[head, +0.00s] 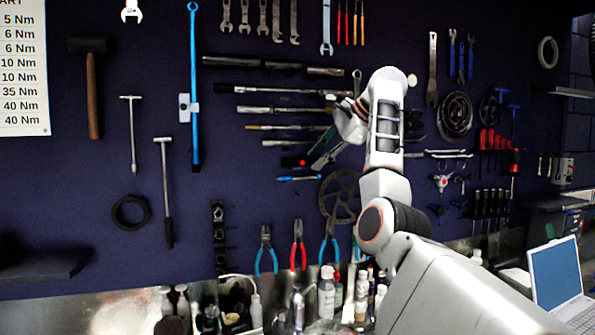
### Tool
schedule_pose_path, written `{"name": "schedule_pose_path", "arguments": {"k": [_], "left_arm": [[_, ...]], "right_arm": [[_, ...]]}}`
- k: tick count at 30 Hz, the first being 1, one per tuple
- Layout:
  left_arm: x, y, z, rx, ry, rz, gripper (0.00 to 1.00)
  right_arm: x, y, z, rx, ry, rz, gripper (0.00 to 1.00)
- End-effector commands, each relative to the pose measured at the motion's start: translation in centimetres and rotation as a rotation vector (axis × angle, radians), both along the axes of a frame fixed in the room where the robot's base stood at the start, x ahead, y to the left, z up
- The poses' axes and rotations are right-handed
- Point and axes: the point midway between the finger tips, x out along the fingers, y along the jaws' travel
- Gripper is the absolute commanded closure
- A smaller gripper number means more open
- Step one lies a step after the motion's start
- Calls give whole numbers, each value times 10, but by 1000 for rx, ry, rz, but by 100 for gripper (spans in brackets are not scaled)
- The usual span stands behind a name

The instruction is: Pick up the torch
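I cannot pick out the torch with certainty in the head view. My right arm rises from the lower right, in front of the tool wall. Its gripper (314,160) points down and to the left, with its two fingers spread apart and nothing visible between them. A small dark item with a red spot (296,162) shows just left of the fingertips, in front of or on the wall. It is too small to tell what it is or how far from the fingers it lies. My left gripper is not in view.
The dark wall holds many hung tools, including a mallet (93,95), a long blue tool (194,90) and pliers (298,245). Bottles (327,292) and cans crowd the bench below. A laptop (556,275) stands at the right. The bench's left part (60,315) looks clear.

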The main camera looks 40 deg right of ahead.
Motion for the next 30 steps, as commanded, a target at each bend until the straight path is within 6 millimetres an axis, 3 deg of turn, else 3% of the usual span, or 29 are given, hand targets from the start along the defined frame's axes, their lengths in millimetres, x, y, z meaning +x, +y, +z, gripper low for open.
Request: {"name": "schedule_pose_path", "arguments": {"k": [11, 15, 30], "left_arm": [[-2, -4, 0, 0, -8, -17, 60], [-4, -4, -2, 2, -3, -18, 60], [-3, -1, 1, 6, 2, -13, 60]], "right_arm": [[-4, -2, -3, -3, 3, -2, 76], [-4, -2, -4, -3, 3, -2, 100], [1, 1, -1, -1, 3, -1, 100]]}}
